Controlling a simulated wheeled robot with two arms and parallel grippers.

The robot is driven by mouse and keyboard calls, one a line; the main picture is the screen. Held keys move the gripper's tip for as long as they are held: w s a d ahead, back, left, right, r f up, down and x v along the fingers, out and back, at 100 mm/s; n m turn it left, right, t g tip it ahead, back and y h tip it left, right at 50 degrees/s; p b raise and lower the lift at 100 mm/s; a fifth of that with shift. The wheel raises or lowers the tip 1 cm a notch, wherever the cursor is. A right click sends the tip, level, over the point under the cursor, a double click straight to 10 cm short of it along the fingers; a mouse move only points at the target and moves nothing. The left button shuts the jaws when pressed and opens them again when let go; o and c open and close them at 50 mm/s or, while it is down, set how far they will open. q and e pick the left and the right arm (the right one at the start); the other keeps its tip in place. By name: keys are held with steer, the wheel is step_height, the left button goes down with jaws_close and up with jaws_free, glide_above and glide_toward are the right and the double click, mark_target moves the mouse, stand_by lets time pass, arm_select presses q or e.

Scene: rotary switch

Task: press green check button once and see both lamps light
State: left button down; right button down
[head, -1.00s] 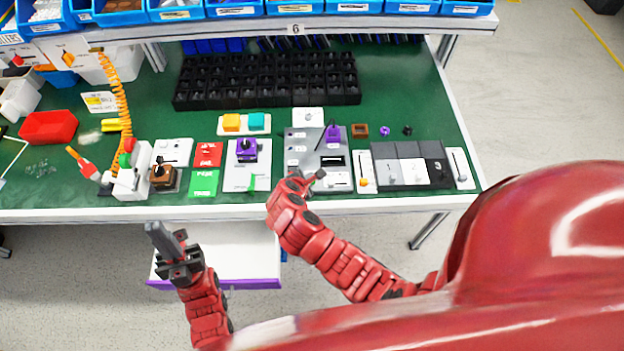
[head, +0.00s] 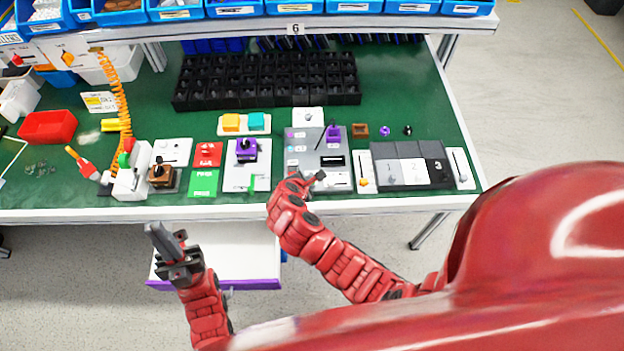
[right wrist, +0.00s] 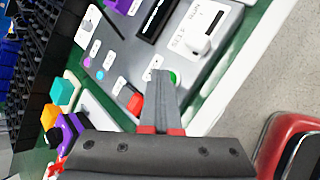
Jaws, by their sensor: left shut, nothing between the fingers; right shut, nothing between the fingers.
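The grey switch panel (head: 310,160) lies on the green bench; it also shows in the right wrist view (right wrist: 125,45). My right gripper (head: 318,177) is shut and empty over its front part. In the right wrist view its fingertips (right wrist: 160,76) are right beside the green button (right wrist: 174,77), partly hiding it; I cannot tell whether they touch. A red button (right wrist: 135,103) sits to the left. The cyan lamp (right wrist: 99,75) and magenta lamp (right wrist: 86,62) both show bright colour and look lit. My left gripper (head: 153,232) is shut and empty in front of the bench.
An open drawer (head: 230,255) juts out below the bench edge near my left gripper. A purple-knobbed fixture (head: 246,150) stands left of the panel and slider units (head: 410,165) lie to its right. A black bin rack (head: 265,80) stands behind.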

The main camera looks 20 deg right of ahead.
steer(key=shift+r, duration=0.1)
steer(key=shift+r+p, duration=0.65)
steer(key=shift+r, duration=0.1)
step_height(320, 180, up, 5)
steer(key=p, duration=0.3)
steer(key=shift+p, duration=0.35)
stand_by(0.4)
